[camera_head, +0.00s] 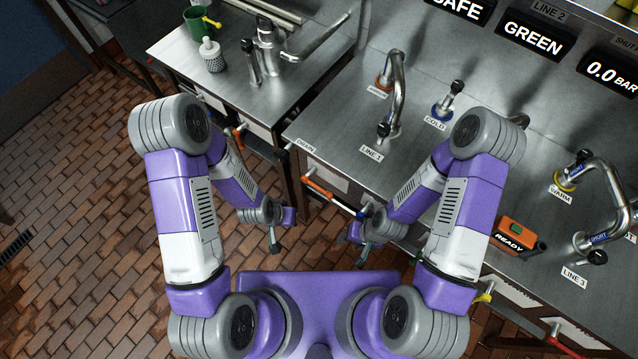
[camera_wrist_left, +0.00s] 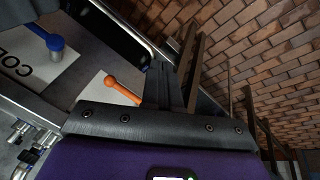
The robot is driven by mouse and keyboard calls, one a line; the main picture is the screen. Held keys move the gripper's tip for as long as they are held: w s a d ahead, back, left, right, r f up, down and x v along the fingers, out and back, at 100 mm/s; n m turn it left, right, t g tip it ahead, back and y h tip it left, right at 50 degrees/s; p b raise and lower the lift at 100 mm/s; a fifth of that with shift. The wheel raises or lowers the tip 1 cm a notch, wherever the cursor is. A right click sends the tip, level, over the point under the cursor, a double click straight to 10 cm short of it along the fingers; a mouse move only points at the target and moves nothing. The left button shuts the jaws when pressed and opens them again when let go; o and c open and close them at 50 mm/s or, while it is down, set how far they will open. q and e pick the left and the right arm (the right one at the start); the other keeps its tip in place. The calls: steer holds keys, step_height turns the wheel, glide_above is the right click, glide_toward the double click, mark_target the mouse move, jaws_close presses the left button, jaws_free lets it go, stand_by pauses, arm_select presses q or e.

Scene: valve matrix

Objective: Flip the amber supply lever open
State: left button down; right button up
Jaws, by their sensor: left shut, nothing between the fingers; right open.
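Several supply levers stick out from the bench front. A yellow-amber lever (camera_head: 486,297) shows beside my right arm at the lower right; its mount is hard to make out. An orange lever (camera_head: 322,191) lies left of it along the bench front; an orange lever (camera_wrist_left: 122,90) on a white plate also shows in the left wrist view, next to a blue lever (camera_wrist_left: 46,36). My left gripper (camera_head: 273,246) is shut and empty, pointing down left of the bench front. My right gripper (camera_head: 364,256) is open and empty, hanging in front of the bench, apart from the levers.
The steel bench (camera_head: 330,125) carries curved taps and an orange device reading READY (camera_head: 517,237). A second bench with a green mug (camera_head: 200,24) stands at the left. Signs hang on the back wall. The brick floor (camera_head: 70,220) is clear at the left.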

arm_select(q)
steer(key=w+d+r+m+t+p, duration=0.1)
steer(key=w+d+r+m+t, duration=0.2)
steer(key=r, duration=0.7)
steer(key=w+d+m, duration=0.2)
steer(key=w+d, duration=0.1)
steer(key=w, duration=0.1)
steer(key=shift+w+r+m+h+p, duration=0.25)
steer(key=shift+w+m+h+p, duration=0.05)
steer(key=shift+m+p, duration=0.1)
steer(key=shift+f, duration=0.1)
glide_above(319, 187)
steer(key=f, duration=0.5)
steer(key=s+f+b, duration=0.1)
steer(key=f, duration=0.2)
steer(key=shift+d, duration=0.1)
steer(key=shift+s+f, duration=0.15)
steer(key=shift+f, duration=1.9)
steer(key=shift+f, duration=0.1)
